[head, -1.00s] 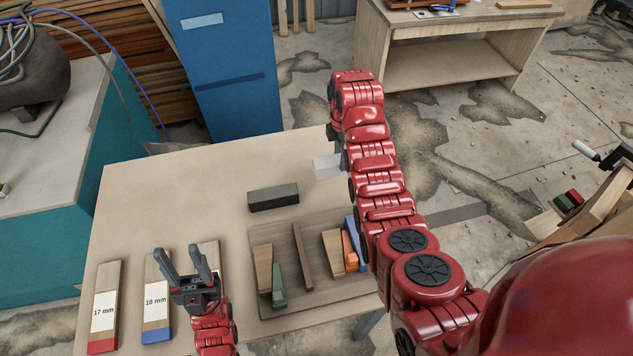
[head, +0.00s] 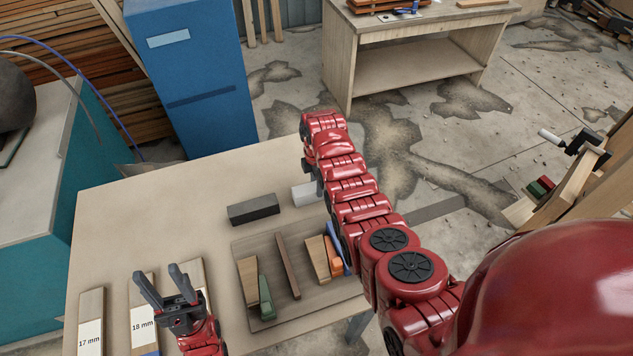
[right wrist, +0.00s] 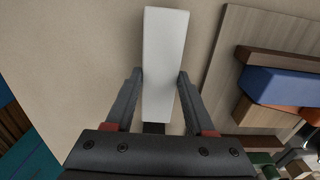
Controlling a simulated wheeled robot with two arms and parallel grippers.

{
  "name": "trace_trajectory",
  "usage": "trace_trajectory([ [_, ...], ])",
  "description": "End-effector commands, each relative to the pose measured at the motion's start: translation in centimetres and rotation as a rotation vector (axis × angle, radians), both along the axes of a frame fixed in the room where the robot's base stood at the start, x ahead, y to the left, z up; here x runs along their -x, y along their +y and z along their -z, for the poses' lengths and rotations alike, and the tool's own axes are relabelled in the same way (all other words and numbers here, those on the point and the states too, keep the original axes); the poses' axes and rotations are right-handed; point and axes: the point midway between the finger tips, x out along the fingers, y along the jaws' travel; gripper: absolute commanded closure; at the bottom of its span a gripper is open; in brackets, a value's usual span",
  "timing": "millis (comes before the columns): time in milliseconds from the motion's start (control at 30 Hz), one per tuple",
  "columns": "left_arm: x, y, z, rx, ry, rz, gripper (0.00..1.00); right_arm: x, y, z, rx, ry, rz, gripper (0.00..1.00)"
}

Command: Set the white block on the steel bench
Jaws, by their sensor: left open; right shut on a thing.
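The white block (head: 304,194) is at the far right part of the light-topped table (head: 140,205), to the right of a dark block. In the right wrist view, the white block (right wrist: 163,65) stands out lengthwise between the fingers of my right gripper (right wrist: 159,78), which is shut on it. I cannot tell whether the block touches the table. In the head view my right arm mostly hides that gripper. My left gripper (head: 163,281) is open and empty over the front left of the table. A teal bench with a pale top (head: 40,190) stands at the left; I cannot tell whether it is the steel bench.
A dark block (head: 253,209) lies on the table. A wooden board (head: 312,302) holds several coloured wedges and strips. Labelled boards (head: 91,322) lie at the front left. A blue cabinet (head: 190,85) stands behind. The table's left middle is clear.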

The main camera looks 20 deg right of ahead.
Motion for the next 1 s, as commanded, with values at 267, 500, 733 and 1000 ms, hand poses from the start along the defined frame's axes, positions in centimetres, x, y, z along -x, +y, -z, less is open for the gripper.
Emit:
trace_trajectory([
  [267,0.0,0.0,0.3,0.000,0.000,0.000,0.50,0.0,0.0,0.3,0.000,-0.001,0.000,0.29],
  [500,0.0,0.0,0.3,0.000,0.000,0.000,0.50,0.0,0.0,0.3,0.000,-0.001,0.000,0.16],
  [733,0.0,0.0,-0.1,0.000,0.000,0.000,0.50,-0.1,0.0,-0.2,0.000,-0.002,0.000,0.16],
  [1000,0.0,0.0,1.6,0.000,0.000,0.000,0.50,-0.2,0.0,-2.7,0.000,-0.006,0.000,0.16],
])
